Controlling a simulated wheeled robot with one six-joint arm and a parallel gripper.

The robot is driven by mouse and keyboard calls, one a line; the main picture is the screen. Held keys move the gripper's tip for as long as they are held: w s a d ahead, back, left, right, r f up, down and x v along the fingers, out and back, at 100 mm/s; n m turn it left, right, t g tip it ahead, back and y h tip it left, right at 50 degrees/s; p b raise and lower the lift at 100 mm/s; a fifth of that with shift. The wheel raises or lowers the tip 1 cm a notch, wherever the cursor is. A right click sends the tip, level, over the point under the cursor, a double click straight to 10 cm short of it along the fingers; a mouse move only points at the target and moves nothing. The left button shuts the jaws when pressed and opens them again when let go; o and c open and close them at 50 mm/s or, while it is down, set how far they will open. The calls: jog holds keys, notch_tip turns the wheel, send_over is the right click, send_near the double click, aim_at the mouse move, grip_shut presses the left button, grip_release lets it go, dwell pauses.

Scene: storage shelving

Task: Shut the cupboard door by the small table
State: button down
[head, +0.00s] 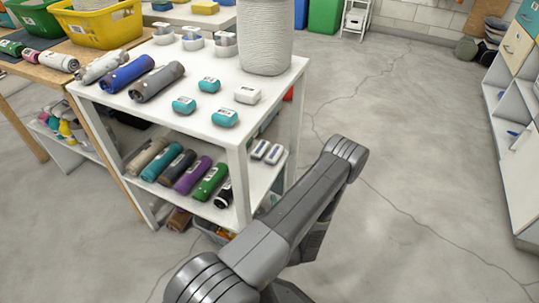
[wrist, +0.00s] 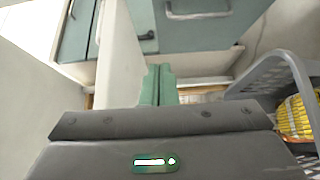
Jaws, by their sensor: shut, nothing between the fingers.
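In the wrist view, my gripper's green fingers (wrist: 157,84) are together and hold nothing. In the head view, a white small table (head: 215,128) carries rolls and small boxes. My arm crosses in front of it; my gripper is hidden there.
A grey basket (wrist: 262,75) with a yellow bag (wrist: 297,117) is close at the right of my fingers. In the head view, a cabinet (head: 518,45) with drawers and open shelves stands at the right edge. The floor (head: 410,130) between table and cabinet is clear.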

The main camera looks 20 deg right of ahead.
jog(key=b+x, duration=0.1)
jog(key=x, duration=0.5)
jog(key=d+b+x, duration=0.1)
jog(key=b+x, duration=0.1)
jog(key=x, duration=0.5)
jog(key=d+b+x, duration=0.1)
jog(key=b+x, duration=0.1)
jog(key=x, duration=0.5)
jog(key=shift+d, duration=0.1)
jog(key=shift+w+d, duration=0.2)
jog(key=shift+d, duration=0.2)
